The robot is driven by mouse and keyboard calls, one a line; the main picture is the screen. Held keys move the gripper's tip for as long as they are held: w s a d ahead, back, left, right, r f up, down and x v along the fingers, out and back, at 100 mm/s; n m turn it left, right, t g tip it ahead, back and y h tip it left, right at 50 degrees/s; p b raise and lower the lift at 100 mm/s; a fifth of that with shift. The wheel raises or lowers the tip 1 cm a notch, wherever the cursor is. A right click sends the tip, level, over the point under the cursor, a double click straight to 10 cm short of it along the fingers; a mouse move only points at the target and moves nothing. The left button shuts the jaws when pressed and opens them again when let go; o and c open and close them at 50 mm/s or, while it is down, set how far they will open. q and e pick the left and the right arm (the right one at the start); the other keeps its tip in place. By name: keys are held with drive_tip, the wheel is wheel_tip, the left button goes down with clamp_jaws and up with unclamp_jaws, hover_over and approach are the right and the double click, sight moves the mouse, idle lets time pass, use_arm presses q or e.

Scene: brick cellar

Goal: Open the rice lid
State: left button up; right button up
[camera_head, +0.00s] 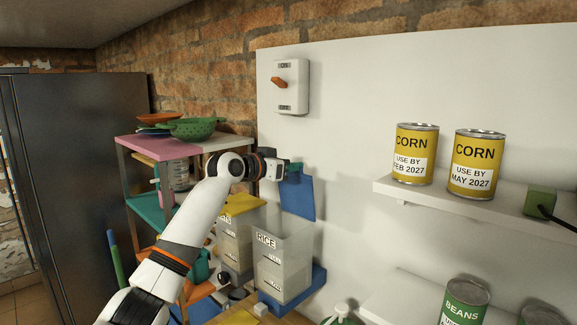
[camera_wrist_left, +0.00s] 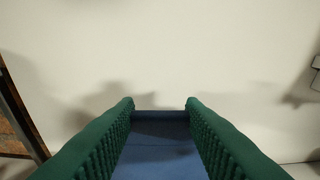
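The rice container (camera_head: 283,262) is a clear bin with a RICE label, standing on a blue base (camera_head: 312,287) by the white wall panel. Its blue lid (camera_head: 299,197) stands up, steeply tilted, behind the bin's open top, near the panel. My left gripper (camera_head: 294,169) is at the lid's upper edge. In the left wrist view the green ribbed fingers (camera_wrist_left: 160,104) are spread apart, and the blue lid (camera_wrist_left: 160,155) shows in the gap between them. I cannot tell whether the fingers touch it. My right gripper is not in view.
A similar bin with a yellow lid (camera_head: 243,204) stands left of the rice bin. A shelf rack (camera_head: 150,148) with a green colander (camera_head: 192,128) is behind my left arm. Corn cans (camera_head: 414,155) stand on a white wall shelf (camera_head: 455,208) at right. A switch (camera_head: 290,87) is above.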

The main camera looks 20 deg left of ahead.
use_arm(q)
drive_tip(key=o, duration=0.5)
drive_tip(key=shift+s+a+r, duration=0.15)
drive_tip(key=shift+r, duration=0.4)
drive_tip(key=shift+c, duration=0.2)
drive_tip(key=shift+f, duration=0.1)
drive_tip(key=shift+f, duration=0.1)
drive_tip(key=b+v, duration=0.7)
drive_tip(key=v, duration=0.5)
drive_tip(key=shift+s, duration=0.1)
